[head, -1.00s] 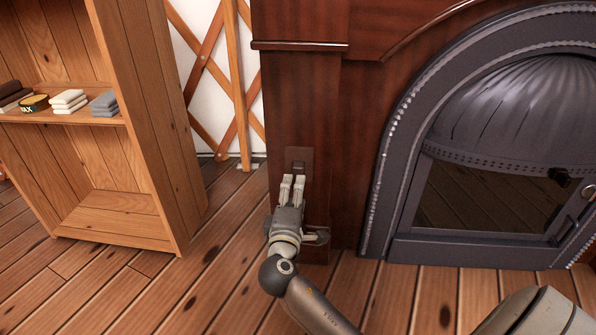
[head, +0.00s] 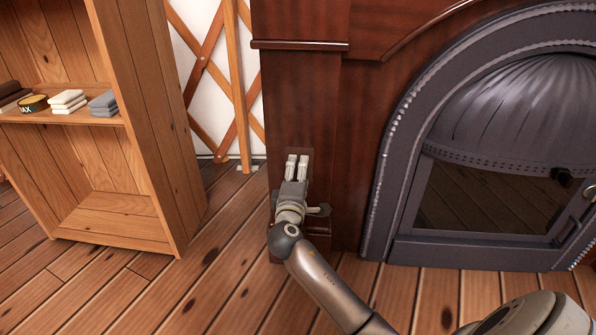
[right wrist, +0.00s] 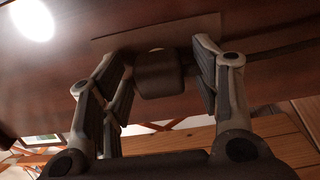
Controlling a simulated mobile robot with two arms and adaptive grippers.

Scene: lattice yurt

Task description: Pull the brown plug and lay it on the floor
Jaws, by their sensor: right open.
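The brown plug (right wrist: 158,76) is a dark rounded block on a flat brown plate (right wrist: 110,38) in the right wrist view. The plate (head: 299,151) is on the dark wooden fireplace pillar in the head view, where the gripper hides the plug. My right gripper (head: 297,168) is in front of the plate with its fingers pointing at it. In the right wrist view its open fingers (right wrist: 162,82) stand on both sides of the plug, with gaps showing between. The plank floor (head: 235,270) lies below. My left gripper is not in view.
A wooden shelf (head: 160,130) with folded cloths (head: 68,101) and a round tin (head: 34,103) stands at left. A dark metal stove front (head: 405,200) is at right. The floor between shelf and pillar is clear. Lattice wall (head: 238,80) stands behind.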

